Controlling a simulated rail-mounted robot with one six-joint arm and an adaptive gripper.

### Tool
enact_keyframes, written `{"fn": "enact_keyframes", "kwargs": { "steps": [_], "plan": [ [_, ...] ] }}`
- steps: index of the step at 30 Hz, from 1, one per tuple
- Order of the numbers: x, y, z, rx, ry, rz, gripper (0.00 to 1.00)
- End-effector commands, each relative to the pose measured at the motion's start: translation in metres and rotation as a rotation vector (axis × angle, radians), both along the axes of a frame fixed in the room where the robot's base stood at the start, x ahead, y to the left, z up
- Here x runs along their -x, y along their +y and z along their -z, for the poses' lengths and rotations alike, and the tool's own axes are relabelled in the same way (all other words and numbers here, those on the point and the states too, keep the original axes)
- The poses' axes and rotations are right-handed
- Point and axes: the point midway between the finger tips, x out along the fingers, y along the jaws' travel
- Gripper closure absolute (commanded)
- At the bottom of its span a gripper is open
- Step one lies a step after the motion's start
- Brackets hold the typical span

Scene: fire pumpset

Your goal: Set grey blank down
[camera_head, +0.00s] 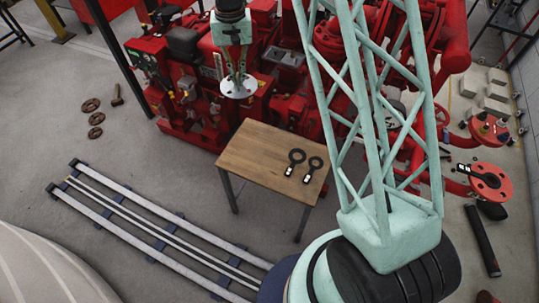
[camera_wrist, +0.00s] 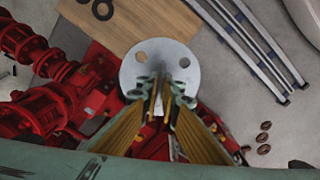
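The grey blank (camera_head: 239,87) is a round flat pale disc with holes. My gripper (camera_head: 236,76) points down and is shut on it, holding it in the air in front of the red machinery, beyond the wooden table (camera_head: 250,155). In the wrist view the blank (camera_wrist: 148,58) lies across the ends of my gripper's fingers (camera_wrist: 160,92), which are close together and hide its near edge. The table (camera_wrist: 165,22) shows behind the blank in the wrist view.
Two black ring-shaped pieces with handles (camera_head: 296,157) (camera_head: 314,167) lie on the table's right half; its left half is clear. Red pumps and pipes (camera_head: 185,90) fill the back. Rails (camera_head: 150,230) run along the floor. Several brown rings (camera_head: 97,118) lie at left.

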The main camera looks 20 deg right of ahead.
Motion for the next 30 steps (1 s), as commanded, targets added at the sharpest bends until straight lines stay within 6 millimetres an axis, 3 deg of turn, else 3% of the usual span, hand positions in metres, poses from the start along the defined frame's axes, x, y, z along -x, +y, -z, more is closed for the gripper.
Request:
{"fn": "enact_keyframes", "kwargs": {
  "steps": [21,30],
  "plan": [
    [0.000,0.000,0.000,0.000,-0.001,-0.003,1.00],
    [0.010,-0.005,0.019,0.000,0.001,-0.078,1.00]
  ]
}}
